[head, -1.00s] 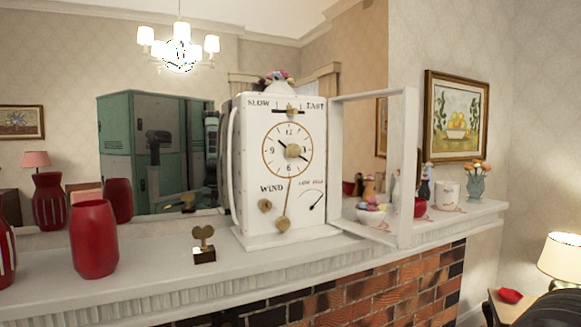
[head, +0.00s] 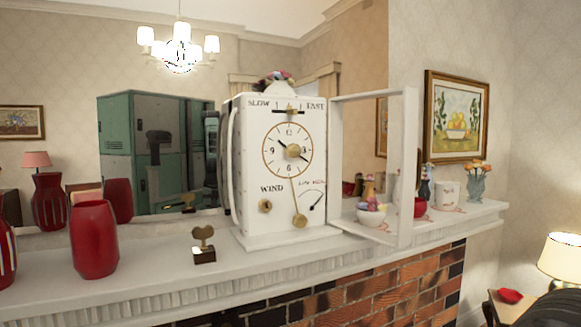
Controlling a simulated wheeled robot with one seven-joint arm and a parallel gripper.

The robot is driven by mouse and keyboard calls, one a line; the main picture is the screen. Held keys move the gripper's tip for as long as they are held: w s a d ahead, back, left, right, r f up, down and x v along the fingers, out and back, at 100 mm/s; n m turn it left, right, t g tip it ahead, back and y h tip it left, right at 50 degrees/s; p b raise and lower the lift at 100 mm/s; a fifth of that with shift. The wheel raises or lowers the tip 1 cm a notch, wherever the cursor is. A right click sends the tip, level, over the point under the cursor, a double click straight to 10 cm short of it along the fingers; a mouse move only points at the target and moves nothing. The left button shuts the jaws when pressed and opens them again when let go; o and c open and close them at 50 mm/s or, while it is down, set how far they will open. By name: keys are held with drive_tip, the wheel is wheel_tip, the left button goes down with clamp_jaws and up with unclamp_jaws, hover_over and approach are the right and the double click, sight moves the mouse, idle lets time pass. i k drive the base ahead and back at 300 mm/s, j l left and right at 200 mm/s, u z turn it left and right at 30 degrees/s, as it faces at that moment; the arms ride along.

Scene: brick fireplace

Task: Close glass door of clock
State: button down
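The white clock (head: 255,165) stands upright on the mantel in the head view. Its face has a round brass-ringed dial, a slow/fast scale above, and a pendulum (head: 299,221) below. The glass door (head: 409,165) is a white frame that stands open, swung out at the clock's right side. Through its pane I see the wall and small objects on the mantel. The clock face is uncovered. My gripper is not in view, and nothing is seen touching the door.
A brass winding key on a dark block (head: 204,250) and a red vase (head: 94,239) stand left of the clock. A bowl (head: 371,216), a red cup (head: 420,208), a white mug (head: 449,194) and a flower vase (head: 476,185) stand to the right. A mirror is behind.

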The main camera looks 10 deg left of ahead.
sight(409, 184)
drive_tip(key=i+l, duration=0.15)
drive_tip(key=l, duration=0.15)
drive_tip(key=i+l, duration=0.15)
drive_tip(key=l, duration=0.15)
drive_tip(key=i+l, duration=0.1)
drive_tip(key=l, duration=0.25)
drive_tip(key=i+l, duration=0.15)
drive_tip(key=l, duration=0.15)
drive_tip(key=i+l, duration=0.1)
drive_tip(key=l, duration=0.3)
drive_tip(key=i+l, duration=0.15)
drive_tip(key=l, duration=0.25)
drive_tip(key=i+l, duration=0.1)
drive_tip(key=l, duration=0.35)
drive_tip(key=i+l+u, duration=0.1)
drive_tip(key=l, duration=0.3)
drive_tip(key=i+l, duration=0.15)
drive_tip(key=l, duration=0.25)
drive_tip(key=i+l, duration=0.1)
drive_tip(key=l, duration=0.35)
drive_tip(key=u, duration=0.4)
drive_tip(key=l+u, duration=0.1)
drive_tip(key=u, duration=0.7)
drive_tip(key=l+u, duration=0.1)
drive_tip(key=u, duration=0.75)
